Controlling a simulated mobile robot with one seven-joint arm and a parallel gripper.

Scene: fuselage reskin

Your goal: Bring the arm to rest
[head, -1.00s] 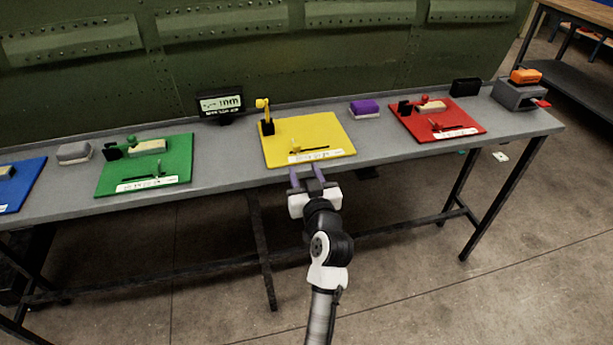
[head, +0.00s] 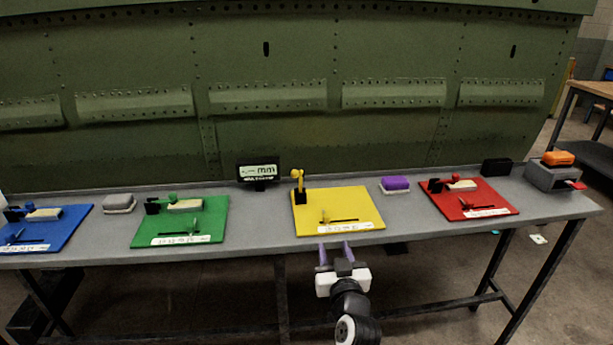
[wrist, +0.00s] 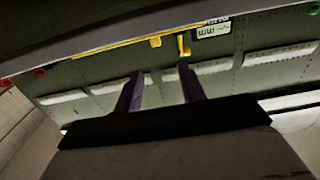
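My gripper (head: 336,249) is in front of the table's front edge, just below the yellow mat, in the head view. Its two purple fingers are apart with nothing between them. In the wrist view the fingers (wrist: 160,90) also stand apart and empty, with the table's edge and the green fuselage panel beyond them. My arm reaches up from the bottom of the head view, and its lower part is out of frame.
The grey table (head: 268,230) carries a blue mat (head: 62,235), green mat (head: 205,230), yellow mat (head: 350,205) and red mat (head: 490,196). A small display (head: 258,171) stands behind. The green fuselage panel (head: 300,60) rises at the back. Floor in front is open.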

